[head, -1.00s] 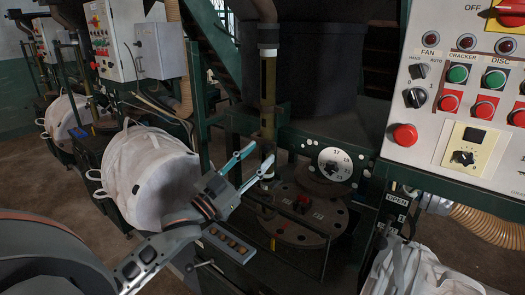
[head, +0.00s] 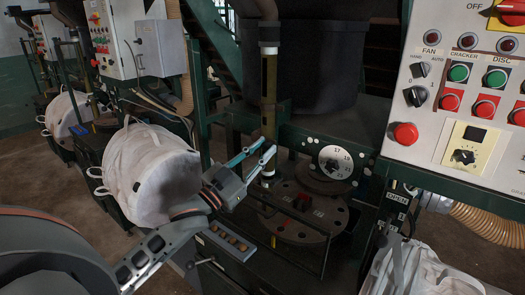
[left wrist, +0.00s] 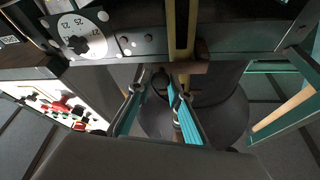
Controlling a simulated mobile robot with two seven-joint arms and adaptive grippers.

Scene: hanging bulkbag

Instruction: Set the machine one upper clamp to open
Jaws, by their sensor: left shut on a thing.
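My left gripper (head: 268,150) is in front of the machine's vertical yellow-and-black post (head: 268,95), above the round flanged plate (head: 300,215). Its blue-green fingers are drawn in with a gap between them. In the left wrist view, a small dark knob (left wrist: 160,80) shows between the fingertips, and the fingers are shut on it. I cannot tell for certain that this knob is the upper clamp's handle. An OPEN label (head: 396,200) is on the machine's right side. The clamp's own position is not clear. My right gripper is not in view.
A numbered white dial (head: 335,162) is right of the gripper. A control panel (head: 460,90) with buttons and switches stands at the right. A green frame beam (left wrist: 170,38) crosses close beyond the fingers.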

